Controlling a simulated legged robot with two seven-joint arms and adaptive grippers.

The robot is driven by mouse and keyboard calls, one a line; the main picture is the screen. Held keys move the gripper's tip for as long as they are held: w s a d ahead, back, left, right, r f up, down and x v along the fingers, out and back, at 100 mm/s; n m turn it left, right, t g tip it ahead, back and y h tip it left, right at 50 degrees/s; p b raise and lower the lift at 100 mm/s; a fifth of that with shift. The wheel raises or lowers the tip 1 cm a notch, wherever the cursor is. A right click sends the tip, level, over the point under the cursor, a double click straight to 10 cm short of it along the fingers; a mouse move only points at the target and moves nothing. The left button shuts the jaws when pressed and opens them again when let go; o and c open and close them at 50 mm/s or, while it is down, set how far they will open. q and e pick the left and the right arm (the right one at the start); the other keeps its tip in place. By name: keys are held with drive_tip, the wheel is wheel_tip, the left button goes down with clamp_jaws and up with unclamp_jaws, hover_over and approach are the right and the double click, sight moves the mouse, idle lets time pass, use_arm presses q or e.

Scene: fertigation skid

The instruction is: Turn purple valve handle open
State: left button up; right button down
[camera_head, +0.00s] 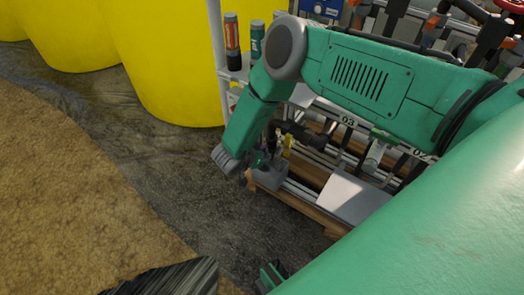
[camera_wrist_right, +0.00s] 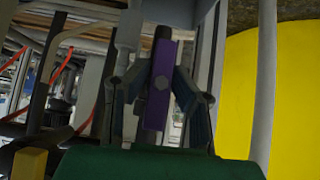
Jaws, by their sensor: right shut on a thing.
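The purple valve handle (camera_wrist_right: 162,85) stands upright in the middle of the right wrist view, a flat bar with a dark top end. My right gripper (camera_wrist_right: 161,80) has one finger on each side of it and is shut on it. In the head view my green right arm reaches in from the right and bends down towards the low front of the skid. No left arm comes in from the left.
The skid's frame (camera_head: 345,195) with grey pipes and wooden slats fills the right side. Large yellow tanks (camera_head: 165,70) stand behind at the left. Bottles (camera_head: 231,40) sit on a shelf. The brown ground (camera_head: 70,190) at the left is mostly clear.

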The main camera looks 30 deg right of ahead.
drive_tip(key=shift+a+f, duration=0.1)
drive_tip(key=c, duration=1.5)
unclamp_jaws()
drive_tip(key=v, duration=1.2)
drive_tip(key=shift+w, duration=0.1)
